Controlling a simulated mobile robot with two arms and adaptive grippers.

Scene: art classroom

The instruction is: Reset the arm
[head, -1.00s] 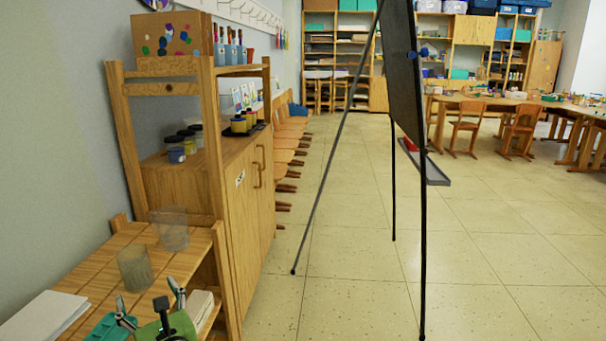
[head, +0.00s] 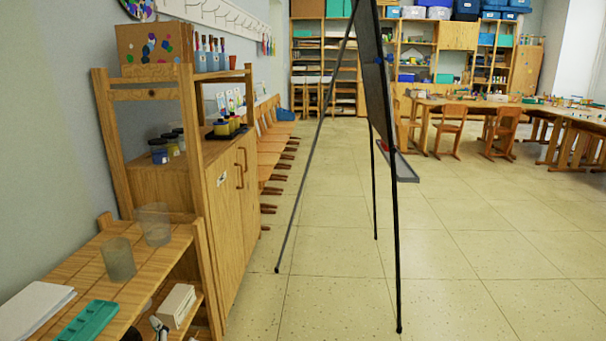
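A small grey and black part, seemingly the tip of my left gripper (head: 158,325), shows at the bottom edge, in front of the low wooden shelf unit (head: 150,262). The rest of this gripper is cut off by the frame, so I cannot tell whether it is open or shut. No object can be seen held in it. My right gripper is not in view.
On the shelf unit stand two clear cups (head: 118,259), a teal case (head: 86,321) and white paper (head: 34,309). A white box (head: 176,306) sits lower. A wooden cabinet (head: 226,205) stands beyond. A black easel (head: 397,250) stands on open tiled floor (head: 480,290).

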